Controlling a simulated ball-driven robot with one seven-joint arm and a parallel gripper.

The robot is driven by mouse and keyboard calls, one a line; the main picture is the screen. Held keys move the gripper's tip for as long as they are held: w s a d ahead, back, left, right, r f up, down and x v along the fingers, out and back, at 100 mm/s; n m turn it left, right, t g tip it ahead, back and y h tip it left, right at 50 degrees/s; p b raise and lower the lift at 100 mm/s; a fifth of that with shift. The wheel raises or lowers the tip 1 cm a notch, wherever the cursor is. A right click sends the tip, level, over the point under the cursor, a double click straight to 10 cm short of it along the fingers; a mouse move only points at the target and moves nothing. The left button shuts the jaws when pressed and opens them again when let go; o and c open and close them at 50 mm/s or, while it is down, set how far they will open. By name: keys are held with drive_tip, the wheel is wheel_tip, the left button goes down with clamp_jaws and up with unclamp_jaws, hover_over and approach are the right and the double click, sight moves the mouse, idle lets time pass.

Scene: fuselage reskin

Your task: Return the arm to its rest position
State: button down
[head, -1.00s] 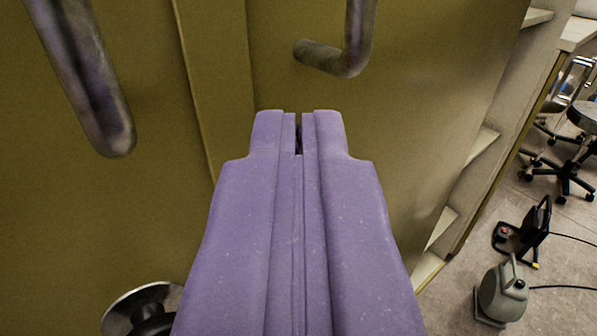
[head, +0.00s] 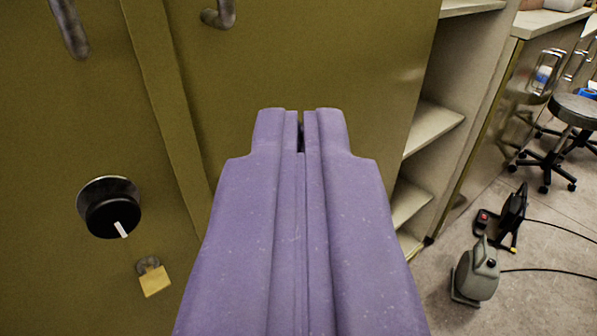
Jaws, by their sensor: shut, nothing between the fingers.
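My gripper (head: 301,122) is purple and reaches up the middle of the head view. Its two fingers are shut, with only a thin slit at the tips and nothing held. Ahead of it is a mustard-coloured cabinet (head: 290,60) with two doors. The gripper appears apart from the cabinet, though its underside is hidden.
The cabinet has bent metal handles, one at the upper left (head: 70,28) and one at the top (head: 219,14), a black dial (head: 113,214) and a brass padlock (head: 154,280). Right are open shelves (head: 434,128), a stool (head: 575,110), a grey-green machine (head: 476,272) and cables on open floor.

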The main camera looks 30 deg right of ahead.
drive_tip(key=w+a+r+n+y+b, duration=0.1)
drive_tip(key=w+a+r, duration=0.2)
drive_tip(key=a+r, duration=1.05)
drive_tip(key=w+a+r+n+y, duration=0.1)
drive_tip(key=w+a+r, duration=0.3)
drive_tip(key=a+r, duration=0.95)
drive_tip(key=s+a+r+n+y, duration=0.1)
drive_tip(key=s+a+r, duration=0.4)
drive_tip(key=a, duration=0.5)
drive_tip(key=s+a+r+n+y+b, duration=0.1)
drive_tip(key=s+a+r+n+y, duration=0.1)
drive_tip(key=s+a+r+y, duration=0.2)
drive_tip(key=s+a+r+n+y, duration=0.1)
drive_tip(key=s+a+r, duration=0.4)
drive_tip(key=s+a, duration=0.5)
drive_tip(key=a+y, duration=0.1)
drive_tip(key=a, duration=0.5)
drive_tip(key=shift+r+y, duration=0.3)
drive_tip(key=shift+r, duration=0.05)
drive_tip(key=shift+s, duration=0.1)
